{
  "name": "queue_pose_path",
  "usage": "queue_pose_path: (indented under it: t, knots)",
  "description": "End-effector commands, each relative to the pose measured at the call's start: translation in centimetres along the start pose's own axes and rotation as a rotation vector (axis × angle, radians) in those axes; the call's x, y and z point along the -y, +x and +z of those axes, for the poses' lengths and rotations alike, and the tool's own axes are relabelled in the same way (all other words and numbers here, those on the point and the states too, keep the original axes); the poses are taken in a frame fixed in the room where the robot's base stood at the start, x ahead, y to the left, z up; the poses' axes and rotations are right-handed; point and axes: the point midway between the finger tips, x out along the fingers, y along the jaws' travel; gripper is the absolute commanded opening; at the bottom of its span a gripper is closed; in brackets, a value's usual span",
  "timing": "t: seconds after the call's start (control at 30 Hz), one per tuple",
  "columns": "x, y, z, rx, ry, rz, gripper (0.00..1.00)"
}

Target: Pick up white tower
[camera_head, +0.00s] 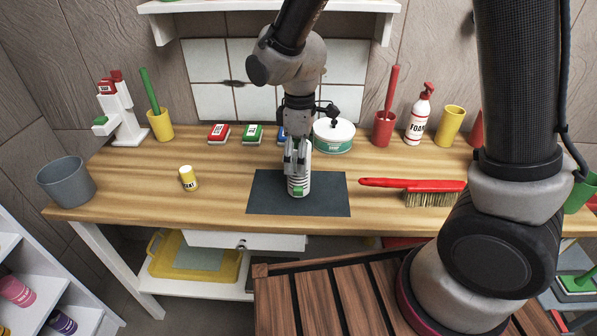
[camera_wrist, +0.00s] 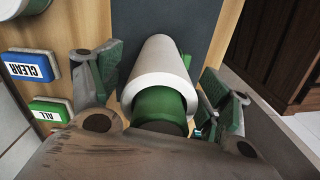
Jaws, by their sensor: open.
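A white cylinder with a green part, which appears to be the white tower (camera_head: 299,187), stands on the dark mat (camera_head: 262,197) on the bench. My gripper (camera_head: 297,160) is above and around its upper part, pointing down. In the wrist view the white tower (camera_wrist: 160,66) lies between the two fingers, its green end (camera_wrist: 160,105) nearest the camera. My gripper (camera_wrist: 158,78) is open, with a gap visible beside the cylinder on both sides. The lower part of the wrist view is filled by my gripper's body.
A yellow can (camera_head: 188,178) stands left of the mat, and a red brush (camera_head: 413,190) lies to its right. Red (camera_head: 219,133) and green (camera_head: 252,134) blocks and a round tub (camera_head: 334,136) stand behind. A white stand (camera_head: 122,115) is at the left. Bare wood surrounds the mat.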

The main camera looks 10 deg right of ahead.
Motion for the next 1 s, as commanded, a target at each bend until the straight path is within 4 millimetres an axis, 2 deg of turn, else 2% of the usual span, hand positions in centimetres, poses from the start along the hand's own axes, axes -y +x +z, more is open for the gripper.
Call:
queue_pose_path:
  t: [0.07, 0.4, 0.7, 0.77, 1.0]
  knots:
    - [0.0, 0.0, 0.0, 0.0, 0.0, 0.0, 0.74]
    - [0.0, 0.0, 0.0, 0.0, 0.0, 0.0, 0.12]
    - [0.0, -0.6, 0.0, -0.001, 0.0, 0.001, 0.12]
    - [-0.1, -1.5, -0.1, -0.004, 0.0, 0.002, 0.12]
    - [-0.1, -6.6, -0.1, -0.005, 0.0, 0.003, 0.12]
